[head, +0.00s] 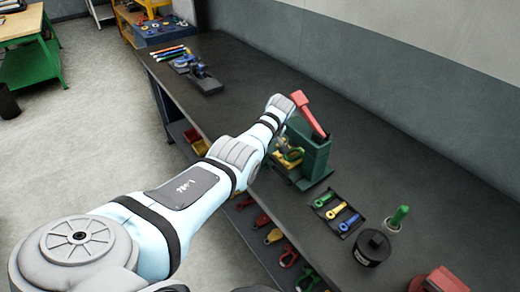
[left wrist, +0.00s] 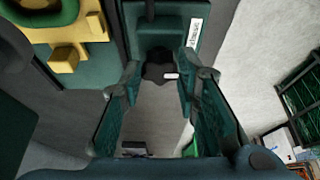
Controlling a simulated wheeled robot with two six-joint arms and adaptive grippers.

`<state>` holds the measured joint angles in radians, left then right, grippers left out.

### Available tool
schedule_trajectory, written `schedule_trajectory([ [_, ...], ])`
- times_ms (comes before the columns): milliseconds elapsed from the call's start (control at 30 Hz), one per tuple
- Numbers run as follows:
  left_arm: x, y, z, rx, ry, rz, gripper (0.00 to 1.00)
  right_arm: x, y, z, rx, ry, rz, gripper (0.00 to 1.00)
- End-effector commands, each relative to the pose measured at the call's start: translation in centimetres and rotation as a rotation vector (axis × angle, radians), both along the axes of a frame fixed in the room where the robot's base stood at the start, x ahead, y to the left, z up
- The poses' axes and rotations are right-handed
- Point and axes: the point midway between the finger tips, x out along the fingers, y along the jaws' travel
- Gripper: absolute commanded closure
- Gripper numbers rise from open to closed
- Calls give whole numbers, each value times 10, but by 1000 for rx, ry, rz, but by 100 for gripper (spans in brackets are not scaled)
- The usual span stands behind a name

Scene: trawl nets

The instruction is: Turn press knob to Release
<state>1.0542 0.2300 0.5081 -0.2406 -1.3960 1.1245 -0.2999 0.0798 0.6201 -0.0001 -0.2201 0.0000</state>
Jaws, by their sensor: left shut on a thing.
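The green press (head: 316,152) with a red lever (head: 308,113) stands on the dark bench. Its black lobed knob (left wrist: 158,64) shows in the left wrist view, with a white mark (left wrist: 172,76) on it pointing right. A white label (left wrist: 194,33) with small sideways text sits above and right of the knob; I cannot read it surely. My left gripper (left wrist: 160,80) has its two fingers on either side of the knob and is shut on it. In the head view my left arm hides most of the gripper and the knob. My right gripper is not in view.
A black tray (head: 337,213) with green, yellow and blue tools lies right of the press. Near it are a black round can (head: 372,248), a green-handled tool (head: 398,217) and a red item (head: 438,281). The bench's far middle is clear.

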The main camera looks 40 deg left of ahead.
Motion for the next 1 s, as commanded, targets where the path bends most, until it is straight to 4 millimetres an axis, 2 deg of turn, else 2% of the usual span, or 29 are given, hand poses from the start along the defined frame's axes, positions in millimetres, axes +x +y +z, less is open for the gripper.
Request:
schedule_trajectory([
  [200, 0, 0, 1, -1, -2, -1, 99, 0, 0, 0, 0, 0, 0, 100],
  [233, 0, 0, 1, -1, -2, -1, 69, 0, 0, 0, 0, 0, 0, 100],
  [367, 0, 0, 1, -1, -2, -1, 51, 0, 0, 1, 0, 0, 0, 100],
  [633, 0, 0, 1, -1, -1, 0, 51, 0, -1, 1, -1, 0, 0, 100],
  [767, 0, -3, 8, 0, -3, -1, 51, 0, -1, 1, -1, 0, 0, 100],
  [867, -2, -9, 22, 0, -5, -2, 51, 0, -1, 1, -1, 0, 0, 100],
  [1000, -5, -25, 62, -1, -6, -2, 51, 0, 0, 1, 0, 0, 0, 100],
])
